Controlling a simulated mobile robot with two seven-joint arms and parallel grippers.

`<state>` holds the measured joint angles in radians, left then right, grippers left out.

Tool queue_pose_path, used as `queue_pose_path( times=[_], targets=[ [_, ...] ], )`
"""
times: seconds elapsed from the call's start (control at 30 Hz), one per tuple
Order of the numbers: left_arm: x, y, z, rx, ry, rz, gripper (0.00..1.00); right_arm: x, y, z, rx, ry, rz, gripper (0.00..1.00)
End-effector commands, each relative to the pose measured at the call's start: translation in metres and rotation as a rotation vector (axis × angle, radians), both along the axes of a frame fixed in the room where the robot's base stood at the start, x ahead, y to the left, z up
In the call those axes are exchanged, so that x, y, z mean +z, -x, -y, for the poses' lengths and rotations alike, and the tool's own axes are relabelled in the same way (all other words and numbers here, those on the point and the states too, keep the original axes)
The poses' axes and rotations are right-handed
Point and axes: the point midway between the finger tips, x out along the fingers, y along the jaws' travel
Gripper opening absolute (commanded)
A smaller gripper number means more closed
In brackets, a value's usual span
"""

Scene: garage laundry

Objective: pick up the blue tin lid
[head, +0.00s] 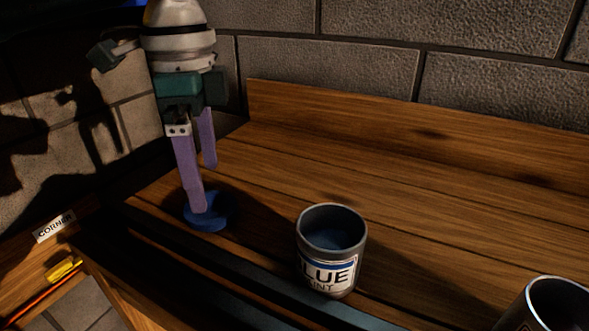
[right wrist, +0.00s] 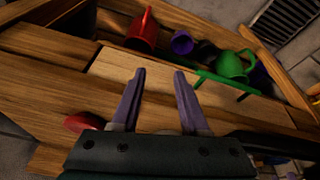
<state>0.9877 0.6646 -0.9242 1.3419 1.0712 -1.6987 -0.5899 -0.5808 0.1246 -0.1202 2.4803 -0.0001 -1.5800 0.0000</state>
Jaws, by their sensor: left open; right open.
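The blue tin lid (head: 219,211) is a flat round disc on the wooden bench, towards its left end in the head view. My left gripper (head: 204,188) points down at it with its two purple fingers apart. The nearer fingertip overlaps the lid in the picture; the farther one ends behind and higher. I cannot tell whether either touches it. The open tin labelled blue paint (head: 328,271) stands upright to the right of the lid. My right gripper (right wrist: 160,74) is open and empty in the right wrist view, above wooden boards.
Another open metal tin (head: 549,307) stands at the lower right. A "CORNER" label (head: 54,227) is at the left. A raised back board (head: 400,120) edges the bench before a block wall. The right wrist view shows a red container (right wrist: 143,33) and a green one (right wrist: 232,64).

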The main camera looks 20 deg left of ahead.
Motion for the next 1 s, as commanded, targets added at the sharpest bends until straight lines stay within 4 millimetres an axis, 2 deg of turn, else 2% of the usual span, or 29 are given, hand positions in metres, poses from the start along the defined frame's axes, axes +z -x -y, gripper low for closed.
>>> queue_pose_path(
  times=[0.1, 0.23, 0.33, 0.57, 1.0],
  targets=[
    [-0.022, 0.001, 0.002, 0.000, 0.000, -0.004, 1.00, -0.009, 0.000, 0.000, 0.000, 0.000, 0.001, 0.44],
    [-0.041, 0.001, 0.003, -0.001, 0.000, -0.002, 1.00, -0.014, 0.000, 0.000, 0.000, 0.000, 0.001, 0.44],
    [-0.048, 0.001, 0.003, -0.002, 0.000, -0.001, 1.00, -0.015, 0.000, 0.000, 0.000, 0.000, 0.001, 0.44],
    [-0.048, 0.001, 0.003, -0.002, 0.000, 0.000, 1.00, -0.015, -0.001, 0.000, -0.001, -0.001, 0.002, 0.44],
    [-0.048, 0.001, 0.003, -0.001, 0.000, 0.000, 0.51, -0.014, -0.001, -0.002, -0.004, -0.006, 0.001, 0.44]
  ],
)
